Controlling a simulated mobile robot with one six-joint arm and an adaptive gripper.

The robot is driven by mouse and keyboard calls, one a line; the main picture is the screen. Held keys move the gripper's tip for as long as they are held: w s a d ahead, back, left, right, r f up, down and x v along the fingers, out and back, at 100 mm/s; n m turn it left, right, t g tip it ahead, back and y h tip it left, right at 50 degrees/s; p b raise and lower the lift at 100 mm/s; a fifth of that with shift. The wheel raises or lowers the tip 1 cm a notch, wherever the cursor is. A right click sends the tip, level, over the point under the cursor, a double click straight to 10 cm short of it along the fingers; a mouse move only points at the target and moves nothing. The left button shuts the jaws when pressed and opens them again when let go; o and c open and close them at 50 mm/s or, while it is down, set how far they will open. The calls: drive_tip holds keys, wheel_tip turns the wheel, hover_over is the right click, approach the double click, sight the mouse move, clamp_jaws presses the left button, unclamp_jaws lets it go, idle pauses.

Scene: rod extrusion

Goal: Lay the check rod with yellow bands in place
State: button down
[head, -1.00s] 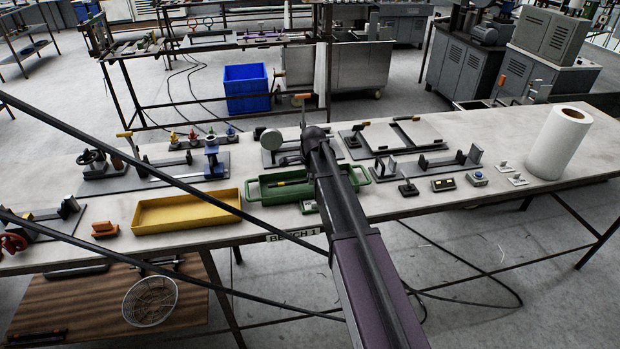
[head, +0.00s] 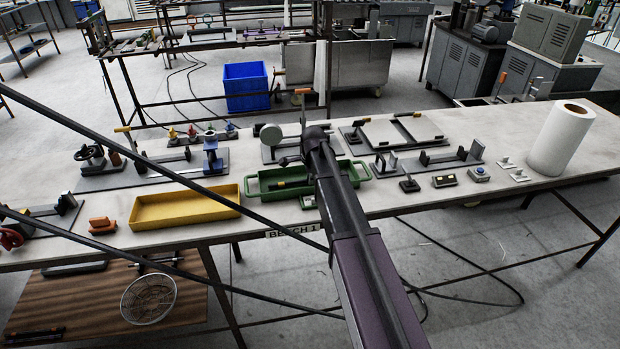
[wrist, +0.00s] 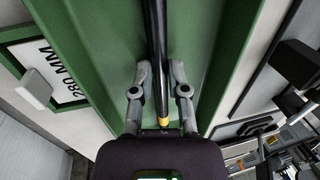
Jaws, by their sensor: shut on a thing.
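The check rod (wrist: 156,30) is a thin dark rod with a yellow band (wrist: 163,122) showing near my palm in the wrist view. My gripper (wrist: 160,72) is shut on it, one finger on each side. The rod lies along the green tray (wrist: 105,55), over its floor; I cannot tell whether it touches the floor. In the head view the green tray (head: 252,187) stands near the bench's front edge, with a dark rod piece (head: 287,184) showing left of my arm. My arm hides the gripper there.
A yellow tray (head: 185,209) stands left of the green one. A plate marked 280 MM (wrist: 62,70) lies beside the green tray. Grey fixtures with upright supports (head: 437,158) stand behind and to the right. A white paper roll (head: 558,140) stands at the right end.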

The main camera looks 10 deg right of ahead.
drive_tip(key=c, duration=0.6)
unclamp_jaws()
drive_tip(key=shift+o, duration=0.2)
drive_tip(key=w+p+v, duration=0.2)
drive_tip(key=p+v, duration=1)
drive_tip(key=shift+w+r, duration=0.25)
idle(1.0)
drive_tip(key=s+f+n+g+b, duration=0.1)
drive_tip(key=s+f+n, duration=0.1)
drive_tip(key=s+n, duration=0.7)
drive_tip(key=s+a+f+n+g+b, duration=0.1)
drive_tip(key=s+n, duration=0.7)
drive_tip(key=s, duration=1.2)
drive_tip(key=shift+f+n+b, duration=0.4)
drive_tip(key=shift+f+b, duration=0.15)
drive_tip(key=shift+b, duration=0.2)
